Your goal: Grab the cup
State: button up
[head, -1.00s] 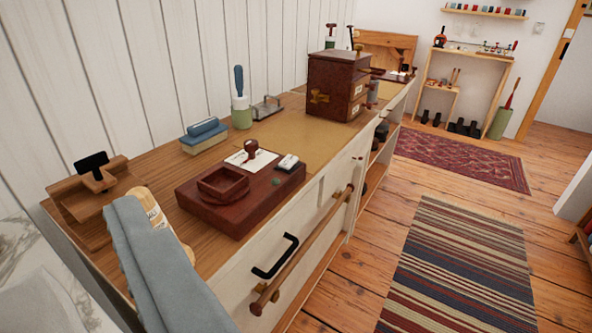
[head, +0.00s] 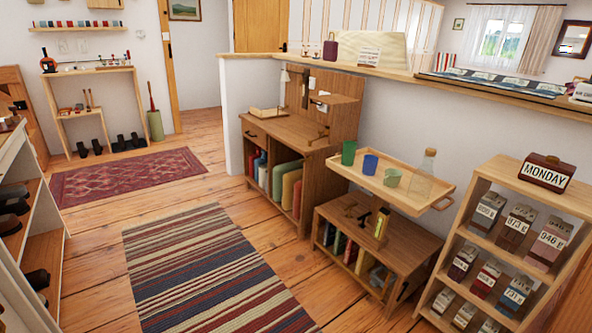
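Three cups stand on a raised wooden tray (head: 434,200) in the right half of the head view. A dark green cup (head: 349,153) is at the left end. A blue cup (head: 370,164) is beside it. A lighter green cup (head: 391,179) stands farther right, next to a clear bottle (head: 421,176). All three look upright and apart from each other. The task does not say which cup. My gripper is not in view.
A low wooden shelf (head: 400,246) with books stands under the tray. A desk cabinet (head: 285,137) is to its left, a rack of labelled boxes (head: 478,239) to its right. The striped rug (head: 200,275) and nearby floor are clear.

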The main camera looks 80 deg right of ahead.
aim_at(393, 176)
jog(key=z, duration=3)
